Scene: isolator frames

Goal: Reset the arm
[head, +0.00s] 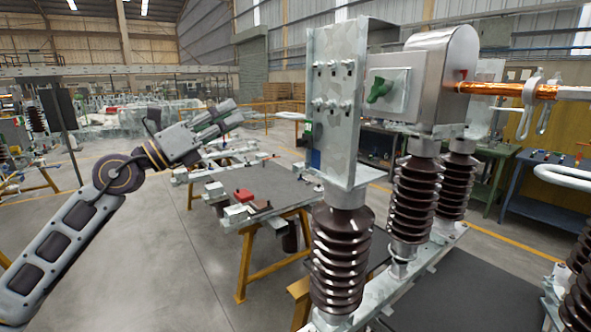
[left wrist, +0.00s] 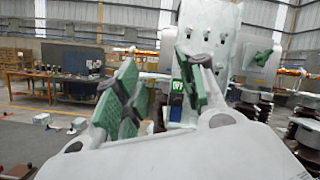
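My left arm comes in from the left in the head view, and its gripper (head: 226,117) is raised in the air left of the isolator frame's grey metal plate (head: 336,105). A gap separates the gripper from the plate. In the left wrist view the two green-padded fingers (left wrist: 158,82) stand apart with nothing held between them. The plate with its bolts (left wrist: 210,30) shows behind the fingers there. My right gripper is in neither view.
Brown ribbed insulators (head: 338,262) stand under the plate. A metal box with a green knob (head: 379,90) and a copper-coloured rod (head: 497,89) are to the right. A worktable (head: 270,190) with a red item (head: 243,195) stands behind. Floor at the left is open.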

